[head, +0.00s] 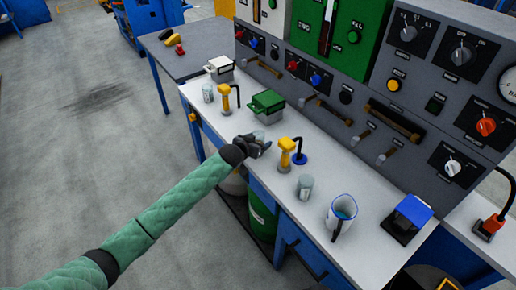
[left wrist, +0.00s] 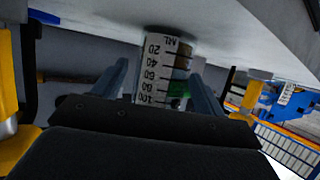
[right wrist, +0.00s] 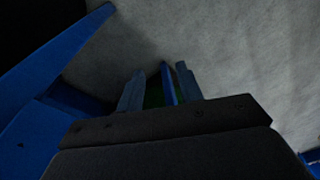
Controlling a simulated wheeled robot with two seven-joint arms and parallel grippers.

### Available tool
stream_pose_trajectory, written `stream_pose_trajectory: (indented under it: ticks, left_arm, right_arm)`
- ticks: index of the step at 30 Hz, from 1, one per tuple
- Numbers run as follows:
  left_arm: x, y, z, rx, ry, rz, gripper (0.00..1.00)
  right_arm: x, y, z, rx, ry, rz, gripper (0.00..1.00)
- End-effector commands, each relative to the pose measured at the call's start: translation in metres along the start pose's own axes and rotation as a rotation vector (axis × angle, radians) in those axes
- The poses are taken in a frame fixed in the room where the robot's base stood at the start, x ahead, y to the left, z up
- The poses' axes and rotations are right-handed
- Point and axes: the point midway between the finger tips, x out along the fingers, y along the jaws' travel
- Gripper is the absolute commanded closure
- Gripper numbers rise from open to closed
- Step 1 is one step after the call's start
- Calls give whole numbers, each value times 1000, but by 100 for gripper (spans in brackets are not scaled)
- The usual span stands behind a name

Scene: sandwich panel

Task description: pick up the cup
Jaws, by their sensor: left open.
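A small clear measuring cup with black ML marks (left wrist: 165,70) is between the fingers of my left gripper (left wrist: 160,85) in the left wrist view, which looks upside down. The left gripper is open, with one finger on each side of the cup; I cannot tell whether they touch it. In the head view my left gripper (head: 262,144) is low over the bench, partly hiding the same cup (head: 259,134). My right gripper (right wrist: 160,85) is open below the bench and outside the head view.
The white bench (head: 330,180) also holds similar cups (head: 208,92) (head: 305,187), a blue-rimmed jug (head: 341,212), yellow-handled tools (head: 286,152) and a green box (head: 267,104). A grey control panel (head: 350,110) stands behind. A blue post (right wrist: 168,84) shows between my right fingers.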

Motion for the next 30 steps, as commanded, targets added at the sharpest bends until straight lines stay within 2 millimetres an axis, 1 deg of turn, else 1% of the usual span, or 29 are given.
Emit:
stream_pose_trajectory:
  ticks: [3,8,9,14,15,16,17,27,29,30]
  left_arm:
    - [1,0,0,0,0,0,28]
    - [1,0,0,0,-1,0,28]
    - [1,0,0,0,0,0,30]
    - [1,0,0,0,-1,0,62]
    - [1,0,0,0,-1,0,70]
    - [1,0,0,0,-1,0,76]
    - [1,0,0,0,-1,0,79]
    - [0,0,-2,0,0,0,79]
    - [-1,0,-4,-1,0,0,79]
    - [-1,0,-6,-1,0,0,79]
  right_arm:
    - [-4,0,-1,0,1,-1,64]
    - [-4,0,-1,0,0,-1,64]
    - [-4,-1,-1,0,0,-1,64]
    - [-4,-1,-1,0,1,-1,64]
    - [-4,-1,-1,0,1,-1,64]
    - [-4,-1,-1,0,1,-1,64]
    - [-3,-1,-1,0,1,-1,64]
    - [-4,-1,-1,0,3,-1,64]
    - [-3,-1,0,1,4,-1,64]
    - [3,0,1,1,1,0,64]
